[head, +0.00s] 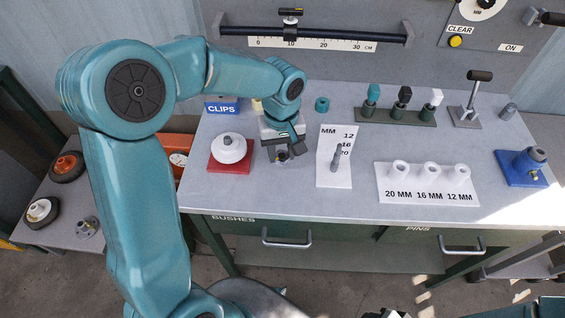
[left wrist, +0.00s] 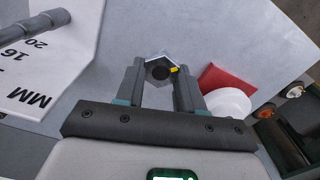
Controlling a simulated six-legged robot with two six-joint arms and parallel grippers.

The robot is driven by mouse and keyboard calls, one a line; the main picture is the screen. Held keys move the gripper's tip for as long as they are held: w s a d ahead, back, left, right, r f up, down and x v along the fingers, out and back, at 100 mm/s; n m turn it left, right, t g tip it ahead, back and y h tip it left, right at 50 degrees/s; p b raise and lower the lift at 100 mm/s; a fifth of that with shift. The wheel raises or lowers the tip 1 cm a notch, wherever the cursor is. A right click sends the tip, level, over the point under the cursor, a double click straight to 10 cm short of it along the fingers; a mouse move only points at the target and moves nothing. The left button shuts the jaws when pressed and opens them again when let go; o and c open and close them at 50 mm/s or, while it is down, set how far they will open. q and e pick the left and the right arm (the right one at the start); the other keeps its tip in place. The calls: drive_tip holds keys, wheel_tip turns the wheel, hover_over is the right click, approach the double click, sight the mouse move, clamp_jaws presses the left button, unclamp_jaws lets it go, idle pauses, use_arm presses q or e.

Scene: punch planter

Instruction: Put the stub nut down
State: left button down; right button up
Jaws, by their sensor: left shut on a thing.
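The stub nut (left wrist: 160,69) is a small grey hexagonal piece with a dark round hole and a yellow mark. It sits between the fingertips of my left gripper (left wrist: 158,80), which is shut on it. In the head view my left gripper (head: 284,152) points down over the bench, between the red plate and the white card. The nut (head: 283,158) shows there only as a small dark shape under the fingers. I cannot tell whether it touches the bench top. My right gripper is not in view.
A white wheel (head: 229,149) on a red plate (head: 232,168) stands left of my gripper. A white MM card (head: 334,177) with a grey stepped pin (head: 337,158) lies right of it. Farther right is a white plate with three bushes (head: 429,190). Bare bench lies in front.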

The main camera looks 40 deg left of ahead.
sight(282, 170)
use_arm(q)
drive_tip(key=shift+f, duration=2.5)
drive_tip(key=shift+f, duration=0.2)
drive_tip(key=c, duration=0.7)
unclamp_jaws()
drive_tip(key=shift+r, duration=0.15)
wheel_tip(282, 170, up, 12)
